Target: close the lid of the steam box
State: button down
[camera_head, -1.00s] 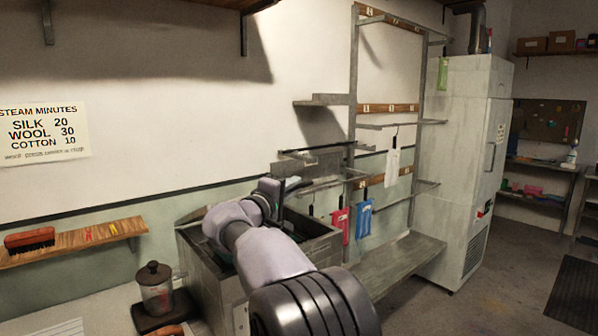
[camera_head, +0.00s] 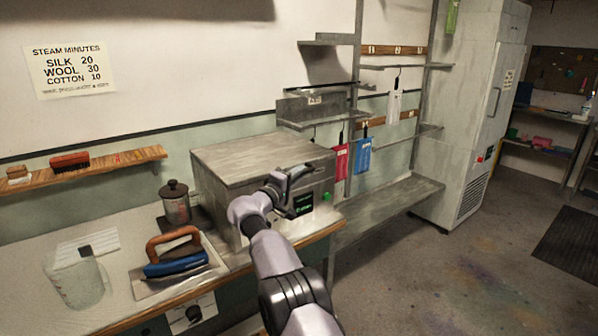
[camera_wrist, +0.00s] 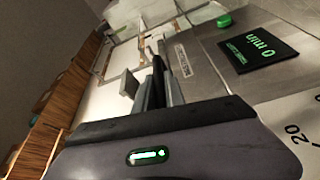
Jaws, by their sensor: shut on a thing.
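The steam box (camera_head: 213,208) is a grey metal box on the counter, left of centre in the head view. Its flat lid (camera_head: 245,155) lies down over the top, and no inside shows. My gripper (camera_head: 293,178) is at the lid's front edge, above the small display (camera_head: 303,204). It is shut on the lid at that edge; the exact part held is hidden. In the wrist view my gripper's fingers (camera_wrist: 160,78) are close together beside the box front, and the display (camera_wrist: 258,48) reads "0 min".
A blue iron (camera_head: 176,264) with a brown handle and a lidded jar (camera_head: 175,203) stand left of the box. A wooden shelf (camera_head: 130,160) holds brushes. A metal rack (camera_head: 355,100) and tall cabinet (camera_head: 462,140) stand at right. The floor in front is clear.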

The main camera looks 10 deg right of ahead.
jog(key=shift+f, duration=0.35)
jog(key=c, duration=1.4)
grip_release()
jog(key=shift+w+f, duration=0.1)
jog(key=shift+w, duration=0.05)
jog(key=r+p+v, duration=0.1)
jog(key=p+v, duration=0.1)
jog(key=v, duration=1.5)
jog(key=shift+s+f, duration=0.25)
jog(key=shift+s, duration=0.1)
